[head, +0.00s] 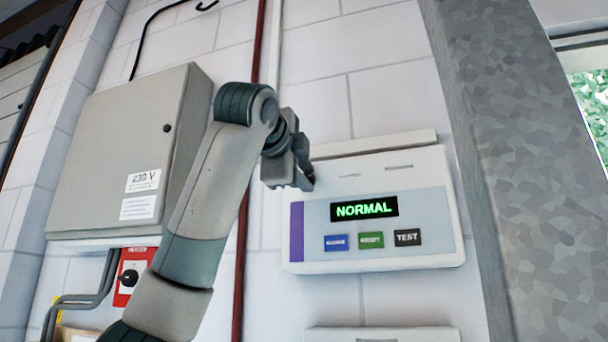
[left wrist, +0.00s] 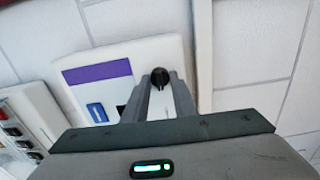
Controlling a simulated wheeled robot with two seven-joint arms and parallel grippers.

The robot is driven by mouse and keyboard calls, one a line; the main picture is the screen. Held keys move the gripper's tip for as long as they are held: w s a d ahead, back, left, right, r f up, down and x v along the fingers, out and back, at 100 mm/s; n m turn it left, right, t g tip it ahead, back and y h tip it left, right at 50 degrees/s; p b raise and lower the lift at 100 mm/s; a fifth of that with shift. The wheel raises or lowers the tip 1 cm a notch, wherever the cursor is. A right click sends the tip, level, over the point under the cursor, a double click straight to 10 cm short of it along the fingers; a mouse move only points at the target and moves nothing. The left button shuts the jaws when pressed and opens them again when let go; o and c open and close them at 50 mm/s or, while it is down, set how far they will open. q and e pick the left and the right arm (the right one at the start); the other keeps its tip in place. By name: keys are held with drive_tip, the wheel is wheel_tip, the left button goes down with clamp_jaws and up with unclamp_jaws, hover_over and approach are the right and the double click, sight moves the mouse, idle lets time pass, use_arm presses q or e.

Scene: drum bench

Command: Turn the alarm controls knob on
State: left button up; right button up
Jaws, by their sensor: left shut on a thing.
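The alarm panel (head: 381,256) is a white wall box with a purple strip, a green "NORMAL" display (head: 364,209) and three buttons, blue, green and black "TEST". My left gripper (head: 306,180) is at the panel's upper left in the head view. In the left wrist view, its two grey fingers (left wrist: 160,84) are shut on a small round black knob (left wrist: 159,75), which shows between the fingertips. A ridge on the knob looks about upright in that picture. In the head view the gripper mostly hides the knob. My right gripper is in neither view.
A grey "230 V" cabinet (head: 115,140) hangs at left, with a red-framed rotary switch (head: 129,279) below it. A dark red pipe (head: 242,255) runs down behind my arm. A grey metal column (head: 510,150) stands right of the panel. Another pale box (head: 380,334) sits below.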

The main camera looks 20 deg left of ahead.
use_arm(q)
drive_tip(key=shift+f, duration=0.1)
drive_tip(key=o, duration=1)
drive_tip(key=shift+d, duration=0.1)
drive_tip(key=shift+s, duration=0.15)
drive_tip(key=s+b, duration=0.2)
drive_tip(key=s, duration=0.3)
drive_tip(key=s+b, duration=0.3)
drive_tip(key=s, duration=0.3)
drive_tip(key=s+b, duration=0.2)
drive_tip(key=s, duration=0.4)
drive_tip(key=shift+s+a+b, duration=0.1)
drive_tip(key=shift+a+b, duration=0.2)
drive_tip(key=shift+b, duration=0.05)
